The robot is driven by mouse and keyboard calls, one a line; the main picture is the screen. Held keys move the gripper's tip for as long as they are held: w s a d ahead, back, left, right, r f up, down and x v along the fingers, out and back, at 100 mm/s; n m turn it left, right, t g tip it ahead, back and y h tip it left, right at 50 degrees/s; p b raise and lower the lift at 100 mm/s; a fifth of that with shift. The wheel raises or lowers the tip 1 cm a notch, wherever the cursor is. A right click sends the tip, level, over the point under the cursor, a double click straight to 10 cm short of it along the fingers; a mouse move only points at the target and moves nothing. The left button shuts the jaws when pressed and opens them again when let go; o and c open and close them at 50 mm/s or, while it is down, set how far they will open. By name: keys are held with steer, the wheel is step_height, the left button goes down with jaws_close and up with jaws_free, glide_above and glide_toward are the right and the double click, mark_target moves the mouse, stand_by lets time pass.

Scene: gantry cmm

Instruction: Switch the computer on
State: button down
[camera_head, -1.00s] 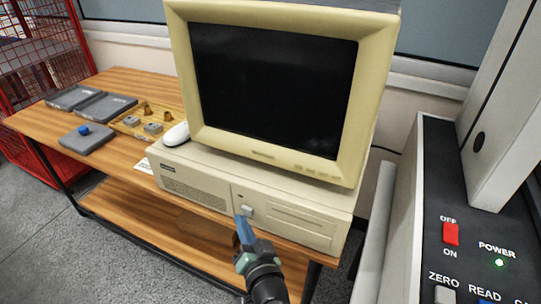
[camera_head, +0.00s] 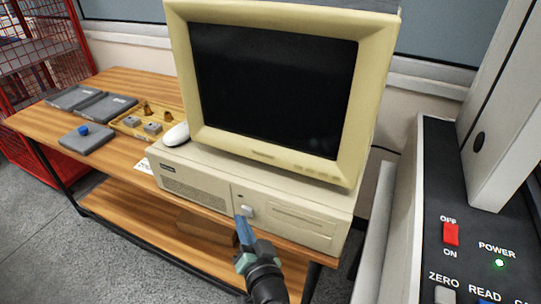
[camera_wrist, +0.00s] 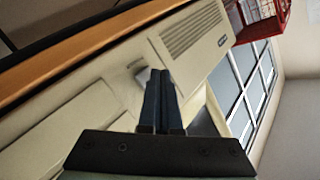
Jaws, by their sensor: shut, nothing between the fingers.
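The computer is a beige desktop case (camera_head: 190,185) on the wooden table, with a beige CRT monitor (camera_head: 345,130) on top of it. The monitor's screen is dark. A light grey power switch (camera_head: 248,211) stands out from the case front; it also shows in the wrist view (camera_wrist: 143,75). My gripper (camera_head: 240,222) is shut and empty, its blue fingertips at the switch, just below and left of it in the head view. In the wrist view the fingertips (camera_wrist: 160,72) partly cover the switch. I cannot tell whether they touch it.
A white mouse (camera_head: 176,134) lies on the case's left end. A wooden tray (camera_head: 128,125) and grey plates (camera_head: 105,107) lie on the table's left (camera_head: 140,82). A control panel with a red switch (camera_head: 450,233) stands at right. A red cage (camera_head: 35,75) stands far left.

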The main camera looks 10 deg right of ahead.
stand_by(0.5)
steer(key=shift+w+d+b, duration=0.3)
steer(key=shift+w, duration=0.1)
steer(key=shift+s+a, duration=0.1)
steer(key=shift+s, duration=0.05)
steer(key=shift+s+a, duration=0.2)
steer(key=shift+s, duration=0.05)
steer(key=s+a+p, duration=0.1)
steer(key=s+a, duration=0.2)
steer(key=s, duration=0.2)
steer(key=shift+a, duration=0.25)
stand_by(0.4)
steer(key=shift+w, duration=0.1)
